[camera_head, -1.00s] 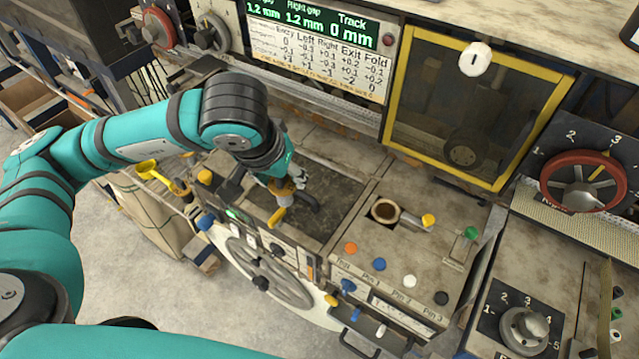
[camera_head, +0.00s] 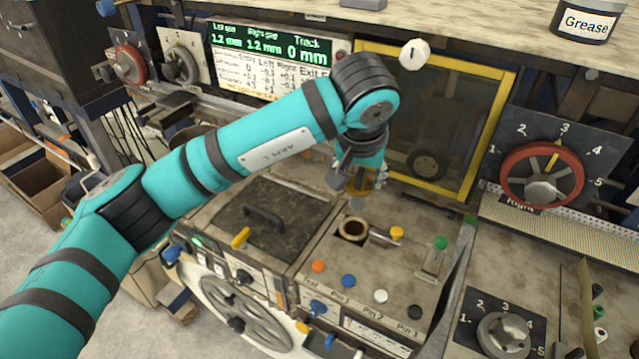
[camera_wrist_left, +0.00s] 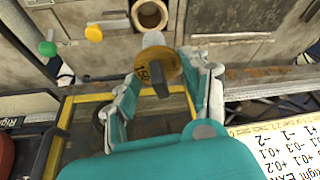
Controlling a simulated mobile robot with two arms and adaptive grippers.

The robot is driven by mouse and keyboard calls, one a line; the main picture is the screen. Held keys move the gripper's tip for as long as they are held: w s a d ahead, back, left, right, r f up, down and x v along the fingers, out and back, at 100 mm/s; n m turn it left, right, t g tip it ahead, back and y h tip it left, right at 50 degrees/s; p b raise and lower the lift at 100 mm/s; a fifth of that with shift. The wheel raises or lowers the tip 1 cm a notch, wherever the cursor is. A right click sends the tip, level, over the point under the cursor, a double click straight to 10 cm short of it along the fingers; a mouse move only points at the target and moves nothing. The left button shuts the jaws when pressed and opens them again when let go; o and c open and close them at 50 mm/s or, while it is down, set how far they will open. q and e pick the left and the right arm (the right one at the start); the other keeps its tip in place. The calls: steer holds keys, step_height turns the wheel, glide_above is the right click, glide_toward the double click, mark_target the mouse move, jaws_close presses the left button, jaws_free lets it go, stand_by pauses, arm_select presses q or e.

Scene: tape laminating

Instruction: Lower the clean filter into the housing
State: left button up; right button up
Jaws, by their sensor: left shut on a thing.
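The clean filter (camera_wrist_left: 160,68) is in my left gripper (camera_head: 360,182). Its amber cap with dark lettering and a dark grip shows in the left wrist view, with a pale body (camera_wrist_left: 153,39) beyond it. In the head view its amber part (camera_head: 364,181) shows below the wrist, partly covered by the gripper. The left gripper's fingers (camera_wrist_left: 160,88) stand on both sides of the cap. The housing (camera_head: 353,229) is a round brown-rimmed opening in the worn top panel, also in the wrist view (camera_wrist_left: 150,14). The filter is above and apart from it. My right gripper is not seen.
A yellow-handled latch (camera_head: 396,233) sits right beside the opening, and a green knob (camera_head: 441,242) is farther right. A dark lid with a handle (camera_head: 263,217) lies to the left. A yellow-framed window (camera_head: 440,110) stands behind.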

mark_target(356, 209)
arm_select(q)
steer(key=shift+d+f, duration=0.1)
steer(key=shift+f, duration=0.4)
steer(key=shift+f+b, duration=0.95)
steer(key=shift+f, duration=1.05)
steer(key=shift+f, duration=0.1)
steer(key=shift+f+b, duration=0.1)
steer(key=shift+b, duration=0.4)
steer(key=shift+f, duration=0.15)
steer(key=shift+f+b, duration=1.15)
steer(key=shift+b, duration=0.1)
steer(key=shift+f, duration=0.25)
steer(key=shift+f+b, duration=1.1)
steer(key=shift+b, duration=0.15)
